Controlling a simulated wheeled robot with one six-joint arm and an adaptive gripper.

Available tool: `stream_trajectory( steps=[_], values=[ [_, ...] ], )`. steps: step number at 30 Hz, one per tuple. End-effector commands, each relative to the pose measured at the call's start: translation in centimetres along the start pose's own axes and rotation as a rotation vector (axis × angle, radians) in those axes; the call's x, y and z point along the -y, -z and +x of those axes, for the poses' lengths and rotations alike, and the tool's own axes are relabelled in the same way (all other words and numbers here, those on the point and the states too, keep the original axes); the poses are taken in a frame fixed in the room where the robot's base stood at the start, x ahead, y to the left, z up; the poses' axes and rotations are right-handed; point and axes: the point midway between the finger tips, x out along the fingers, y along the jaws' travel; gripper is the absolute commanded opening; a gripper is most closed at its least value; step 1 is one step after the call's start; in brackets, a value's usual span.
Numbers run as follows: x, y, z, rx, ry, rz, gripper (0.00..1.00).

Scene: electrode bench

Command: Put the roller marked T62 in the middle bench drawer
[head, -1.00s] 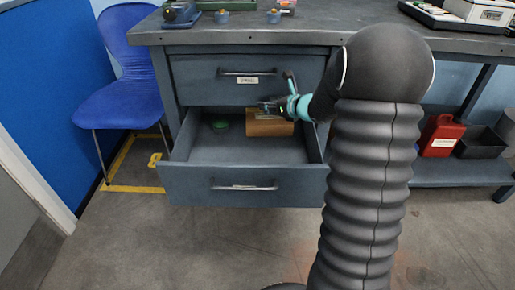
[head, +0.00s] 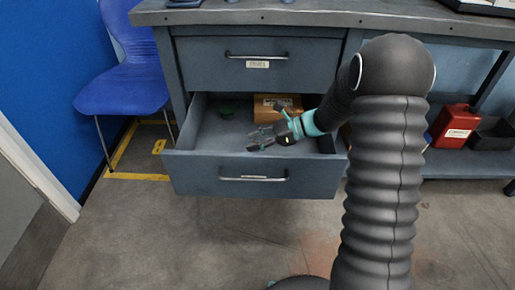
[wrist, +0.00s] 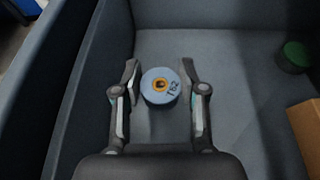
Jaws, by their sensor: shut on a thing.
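The roller marked T62 (wrist: 158,94) shows in the wrist view as a blue-grey disc with an orange and dark centre. My gripper (wrist: 160,68) has a finger on each side of it and is shut on it. In the head view my gripper (head: 257,138) is over the front part of the open bench drawer (head: 215,166). The roller cannot be made out clearly there. I cannot tell how far it is above the drawer floor. The drawer is below a shut drawer (head: 220,72).
Inside the open drawer are a green round thing (head: 226,112) at the back and a brown box (head: 268,106). A blue chair (head: 120,92) stands left of the bench. A red container (head: 455,124) sits on the lower shelf at right.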

Motion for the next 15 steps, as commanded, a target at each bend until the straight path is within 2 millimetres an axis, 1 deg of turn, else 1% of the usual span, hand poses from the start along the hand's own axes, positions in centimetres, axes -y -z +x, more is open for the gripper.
stream_trajectory(
  steps=[5, 12, 15],
  values=[
    [0.1, 1.1, 0.3, 0.0, 0.003, 0.001, 0.0],
    [0.1, 3.8, 1.4, 0.0, 0.004, 0.002, 0.0],
    [0.1, 4.2, 1.6, 0.0, 0.005, 0.001, 0.0]
  ],
)
